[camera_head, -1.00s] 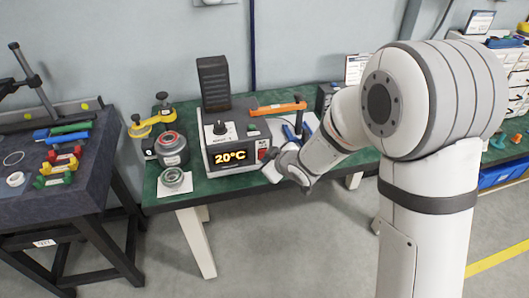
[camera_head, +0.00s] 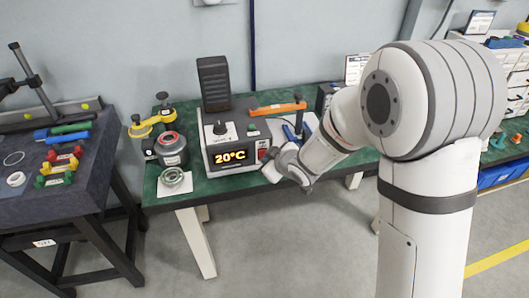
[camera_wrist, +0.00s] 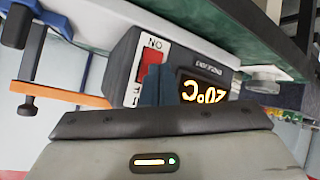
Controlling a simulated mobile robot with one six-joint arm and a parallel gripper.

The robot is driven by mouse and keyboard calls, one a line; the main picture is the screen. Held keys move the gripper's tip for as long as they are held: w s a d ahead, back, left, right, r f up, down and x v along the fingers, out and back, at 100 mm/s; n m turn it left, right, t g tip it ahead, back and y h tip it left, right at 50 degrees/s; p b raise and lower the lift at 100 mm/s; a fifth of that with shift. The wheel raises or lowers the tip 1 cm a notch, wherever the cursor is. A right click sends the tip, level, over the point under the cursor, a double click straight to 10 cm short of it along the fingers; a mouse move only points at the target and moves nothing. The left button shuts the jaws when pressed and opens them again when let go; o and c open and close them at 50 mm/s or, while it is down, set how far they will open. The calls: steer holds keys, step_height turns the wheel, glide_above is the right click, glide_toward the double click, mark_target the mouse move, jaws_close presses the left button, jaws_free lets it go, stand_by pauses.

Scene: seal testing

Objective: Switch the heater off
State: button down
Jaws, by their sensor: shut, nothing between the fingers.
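My gripper (camera_head: 270,172) is just in front of the switch. Its fingers (camera_wrist: 158,84) are shut and empty, overlapping the switch's edge in the wrist view; contact cannot be told.
A black upright block (camera_head: 214,83) stands behind. A dark table (camera_head: 40,195) with coloured clamps is at the far left.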

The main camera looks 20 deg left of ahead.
steer(key=shift+w+a, duration=0.2)
steer(key=shift+w, duration=0.05)
steer(key=shift+w+a, duration=0.15)
steer(key=shift+w, duration=0.1)
stand_by(0.7)
steer(key=shift+s+d, duration=0.4)
steer(key=shift+s, duration=0.25)
steer(key=s+d, duration=0.1)
steer(key=s+b, duration=0.1)
steer(key=s+d+b, duration=0.1)
steer(key=s, duration=0.1)
steer(key=shift+s+d+f, duration=0.1)
steer(key=shift+d+f, duration=0.2)
stand_by(0.5)
